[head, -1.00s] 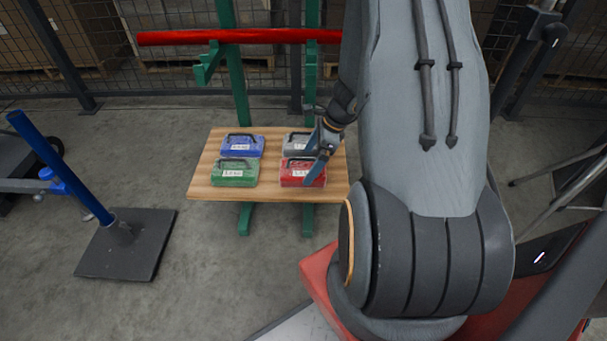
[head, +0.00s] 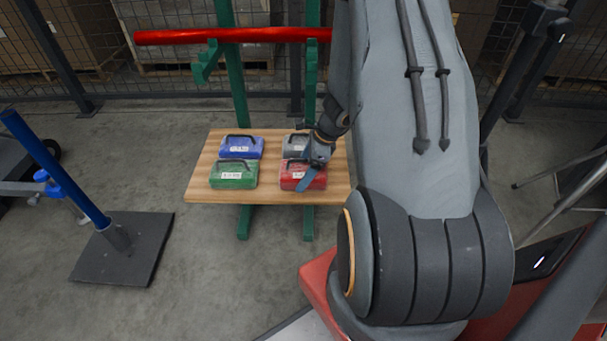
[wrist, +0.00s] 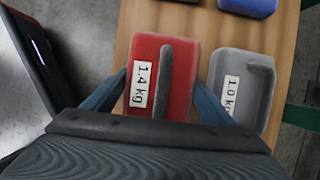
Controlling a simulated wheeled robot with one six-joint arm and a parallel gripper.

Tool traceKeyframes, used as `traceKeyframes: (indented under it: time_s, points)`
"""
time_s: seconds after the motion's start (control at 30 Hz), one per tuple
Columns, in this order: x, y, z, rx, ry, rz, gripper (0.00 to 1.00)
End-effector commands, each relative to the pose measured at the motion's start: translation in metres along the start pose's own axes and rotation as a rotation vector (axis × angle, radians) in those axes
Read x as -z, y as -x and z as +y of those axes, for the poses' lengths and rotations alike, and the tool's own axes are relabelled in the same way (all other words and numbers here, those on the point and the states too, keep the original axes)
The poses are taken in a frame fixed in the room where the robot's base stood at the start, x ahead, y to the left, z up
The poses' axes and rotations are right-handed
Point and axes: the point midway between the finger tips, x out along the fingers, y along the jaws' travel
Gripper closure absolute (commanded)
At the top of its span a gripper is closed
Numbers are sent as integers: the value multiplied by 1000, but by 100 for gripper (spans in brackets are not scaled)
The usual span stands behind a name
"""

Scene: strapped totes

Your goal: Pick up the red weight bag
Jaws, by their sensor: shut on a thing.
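The red weight bag (head: 290,184) lies at the front right of the wooden board in the head view. In the wrist view the red weight bag (wrist: 181,79) shows a dark handle along its top and a white label reading 1.4 kg. My gripper (head: 308,181) is at the bag, its blue fingers reaching down over it. In the wrist view my gripper (wrist: 161,80) has one finger along each side of the bag and is shut on it. The bag appears to rest on the board still. The fingers' lower ends are partly hidden.
A grey bag (wrist: 245,85) labelled 1.0 kg sits close beside the right finger. A blue bag (head: 241,146) and a green bag (head: 233,175) share the wooden board (head: 199,178). Green uprights (head: 237,85) and a red bar (head: 190,37) stand behind.

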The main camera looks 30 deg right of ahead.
Motion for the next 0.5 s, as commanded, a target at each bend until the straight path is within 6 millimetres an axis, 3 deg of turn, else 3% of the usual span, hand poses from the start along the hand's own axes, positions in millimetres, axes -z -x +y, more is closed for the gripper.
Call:
traceKeyframes:
  time_s: [0.03, 0.2, 0.5]
  points:
    - [0, 0, 0, 0, 0, 0, 59]
    - [-1, 1, -1, 2, 1, -2, 84]
    - [-1, 3, -1, 2, 1, -1, 85]
